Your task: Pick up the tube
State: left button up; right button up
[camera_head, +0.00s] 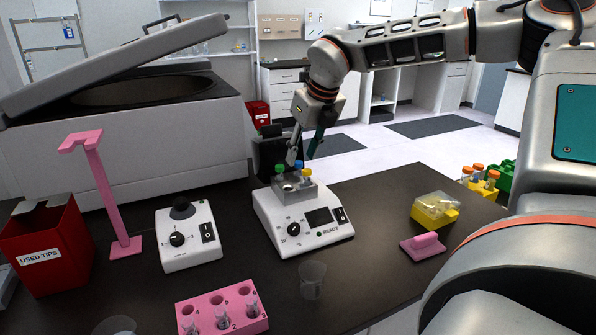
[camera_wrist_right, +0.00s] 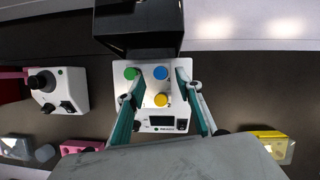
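Three capped tubes stand in the metal block of a white heater device (camera_head: 285,240): one with a green cap (camera_head: 280,168), one with a blue cap (camera_head: 306,165) and one with a yellow cap (camera_head: 307,175). The right wrist view shows the green cap (camera_wrist_right: 130,73), blue cap (camera_wrist_right: 161,72) and yellow cap (camera_wrist_right: 161,99) from above. My right gripper (camera_head: 302,157) points down over the block with its fingers apart. In the wrist view, the blue and yellow caps lie between its fingers (camera_wrist_right: 160,80); I cannot tell the exact height gap. My left gripper is not in view.
A white knob device (camera_head: 190,238) and pink stand (camera_head: 105,195) are left of the heater. A pink tube rack (camera_head: 225,312) and clear cup (camera_head: 313,279) are in front. A yellow box (camera_head: 434,212) is right. A large open-lidded machine (camera_head: 130,150) stands behind left.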

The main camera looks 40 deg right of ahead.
aim_at(299, 174)
jog(key=shift+x, duration=1.5)
jog(key=c, duration=0.8)
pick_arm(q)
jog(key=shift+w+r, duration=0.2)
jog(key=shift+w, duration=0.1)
pick_arm(e)
jog(key=shift+r, duration=0.1)
